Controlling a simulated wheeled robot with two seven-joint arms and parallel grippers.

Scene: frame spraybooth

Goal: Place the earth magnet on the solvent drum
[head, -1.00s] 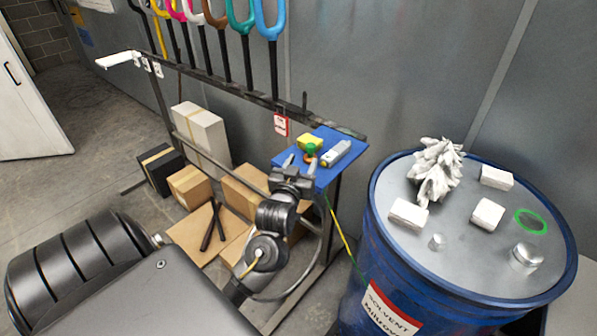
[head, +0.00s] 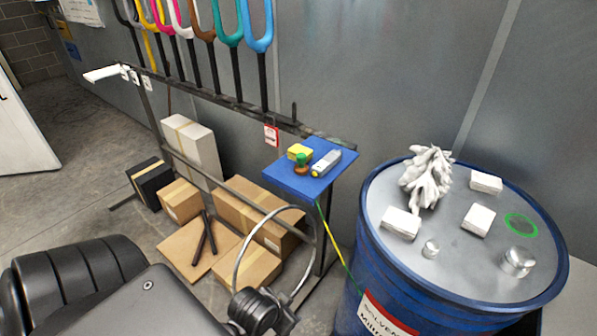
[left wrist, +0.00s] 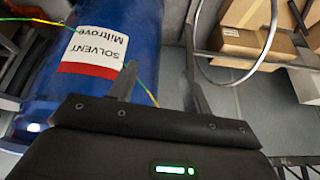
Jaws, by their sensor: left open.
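The earth magnet, which I take to be the small green-topped piece with a brown base (head: 302,164), stands on a blue shelf (head: 290,186) beside a yellow block. The solvent drum (head: 375,265) is blue with a grey lid, at the right; a green ring (head: 521,223) is marked on the lid. In the left wrist view the drum's side and label show upside down (left wrist: 90,45). My left gripper (left wrist: 160,50) is open and empty, low beside the drum's side. In the head view only part of that arm shows at the bottom; its fingers are hidden. My right gripper is out of view.
A grey and yellow device (head: 326,163) lies on the shelf. White blocks, a crumpled white wad (head: 427,178) and metal knobs crowd the lid. A curved metal hoop (head: 240,262) and rack rail stand near my arm. Cardboard boxes (head: 240,205) sit under the rack.

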